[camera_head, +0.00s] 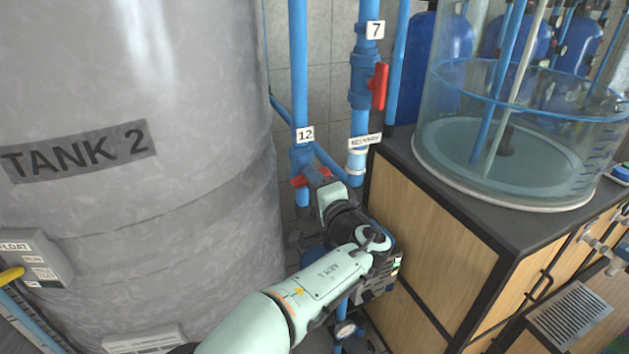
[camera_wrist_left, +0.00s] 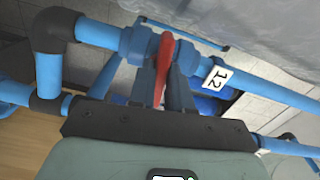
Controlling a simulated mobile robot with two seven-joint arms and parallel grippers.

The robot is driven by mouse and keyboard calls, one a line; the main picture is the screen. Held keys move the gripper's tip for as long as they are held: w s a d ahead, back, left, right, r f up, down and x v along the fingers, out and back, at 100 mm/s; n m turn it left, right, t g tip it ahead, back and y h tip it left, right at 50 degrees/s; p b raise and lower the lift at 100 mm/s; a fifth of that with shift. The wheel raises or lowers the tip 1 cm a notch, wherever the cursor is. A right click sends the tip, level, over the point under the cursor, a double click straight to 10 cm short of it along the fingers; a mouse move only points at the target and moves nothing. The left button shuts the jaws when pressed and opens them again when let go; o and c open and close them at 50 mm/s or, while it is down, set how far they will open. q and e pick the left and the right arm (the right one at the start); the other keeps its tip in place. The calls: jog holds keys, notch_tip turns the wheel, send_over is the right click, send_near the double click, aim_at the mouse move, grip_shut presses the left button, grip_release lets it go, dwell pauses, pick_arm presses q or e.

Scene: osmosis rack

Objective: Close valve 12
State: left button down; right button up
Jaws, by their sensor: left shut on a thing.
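Valve 12 (camera_head: 302,158) is a blue valve on a vertical blue pipe, under a white "12" tag (camera_head: 305,134). Its red handle (camera_head: 298,182) lies roughly crosswise to the pipe, partly hidden by my gripper. In the left wrist view, the red handle (camera_wrist_left: 167,50) stands between the two dark fingers, across the blue pipe, with the "12" tag (camera_wrist_left: 217,77) to its right. My left gripper (camera_head: 316,178) is shut on this handle, and it also shows in the left wrist view (camera_wrist_left: 162,88). My right gripper is not in view.
A large grey tank (camera_head: 130,220) marked "TANK 2" stands close on the left. Valve 7's red handle (camera_head: 378,86) is upright on the neighbouring pipe. A wooden cabinet (camera_head: 425,220) carrying a clear cylindrical tank (camera_head: 520,120) stands to the right, close to my left arm.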

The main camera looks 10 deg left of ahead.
pick_arm(q)
jog(key=shift+r+m, duration=0.15)
jog(key=shift+m, duration=0.75)
jog(key=c, duration=1.1)
grip_release()
jog(key=shift+c, duration=0.2)
jog(key=b+v, duration=0.2)
jog(key=v, duration=1.1)
jog(key=shift+s+d, duration=0.1)
